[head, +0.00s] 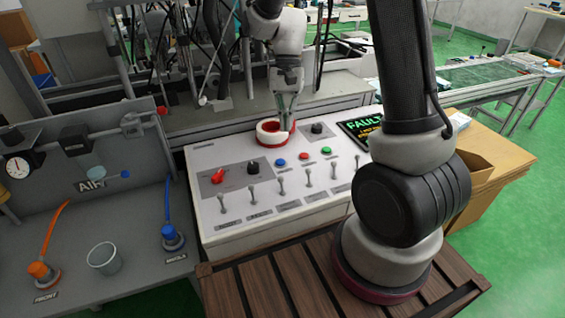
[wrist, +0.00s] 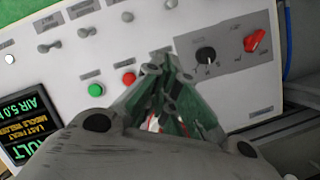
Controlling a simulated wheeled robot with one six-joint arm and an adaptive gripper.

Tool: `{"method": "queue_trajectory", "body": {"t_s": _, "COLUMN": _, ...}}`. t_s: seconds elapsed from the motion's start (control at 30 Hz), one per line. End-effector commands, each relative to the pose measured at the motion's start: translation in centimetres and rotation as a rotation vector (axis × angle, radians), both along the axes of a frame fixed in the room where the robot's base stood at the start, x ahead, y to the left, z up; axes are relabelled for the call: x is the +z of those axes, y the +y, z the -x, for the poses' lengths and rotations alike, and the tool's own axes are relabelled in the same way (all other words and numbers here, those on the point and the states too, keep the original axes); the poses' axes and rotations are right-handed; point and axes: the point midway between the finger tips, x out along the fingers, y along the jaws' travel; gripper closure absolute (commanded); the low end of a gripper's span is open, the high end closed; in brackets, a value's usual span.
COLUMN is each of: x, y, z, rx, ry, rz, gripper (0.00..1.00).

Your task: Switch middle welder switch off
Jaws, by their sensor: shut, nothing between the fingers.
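A white control panel (head: 225,165) carries a row of several metal toggle switches, among them one near the row's middle (head: 308,177). Their labels are too small to read, so I cannot tell which is the middle welder switch. In the head view the levers look upright. The wrist view shows some of the toggles (wrist: 84,32) upside down at upper left. My gripper (head: 287,126) is shut and empty, over the back of the panel by a red-and-white ring (head: 268,136), apart from the toggles. Its closed fingers also fill the middle of the wrist view (wrist: 165,75).
The panel has a red rotary switch (head: 218,176), black knobs (head: 253,168), a blue button (head: 280,162), a red one (head: 303,156) and a green one (head: 326,150). A fault screen (wrist: 32,118) stands beside them. An air station with a clear cup (head: 104,258) is at left.

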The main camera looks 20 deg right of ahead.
Motion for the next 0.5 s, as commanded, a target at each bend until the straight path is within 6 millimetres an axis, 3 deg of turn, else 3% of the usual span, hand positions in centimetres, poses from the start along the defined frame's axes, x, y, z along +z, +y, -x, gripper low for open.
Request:
{"method": "queue_trajectory", "body": {"t_s": 0.27, "x": -0.4, "y": 0.0, "z": 0.2, "rx": 0.002, "ry": 0.001, "rz": 0.0, "gripper": 1.0}}
{"method": "queue_trajectory", "body": {"t_s": 0.5, "x": -3.8, "y": 0.5, "z": 1.3, "rx": 0.003, "ry": 0.004, "rz": 0.001, "gripper": 1.0}}
